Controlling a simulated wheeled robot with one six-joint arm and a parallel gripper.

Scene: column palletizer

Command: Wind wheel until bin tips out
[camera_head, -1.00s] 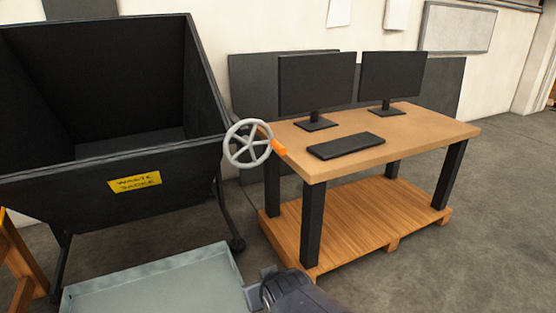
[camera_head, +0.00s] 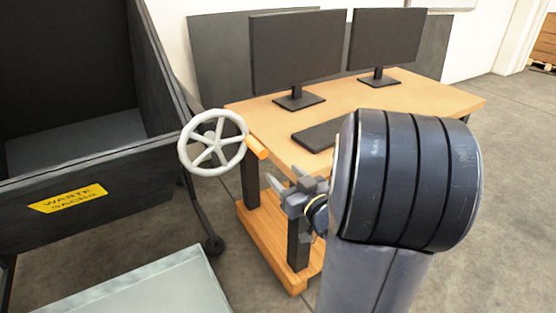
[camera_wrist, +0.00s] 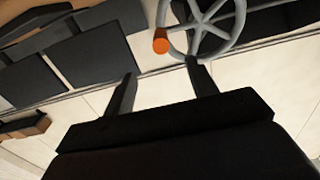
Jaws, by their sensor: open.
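The grey spoked wheel (camera_head: 213,143) is on the right side of the black bin (camera_head: 70,228), with an orange handle (camera_head: 256,147) sticking out at its right. The bin stands upright on its frame and bears a yellow label. My gripper (camera_head: 282,184) is to the right of and a little below the handle, apart from it, in front of the desk. In the wrist view my gripper (camera_wrist: 160,82) is open and empty. The orange handle (camera_wrist: 160,46) shows beyond the gap between its fingers, and the wheel (camera_wrist: 207,25) is beyond the right finger.
A wooden desk (camera_head: 440,99) with two monitors and a keyboard (camera_head: 316,137) stands close behind my gripper, on a pallet-like base (camera_head: 262,254). A pale tray (camera_head: 150,290) lies below the bin's front. Open floor is at the right.

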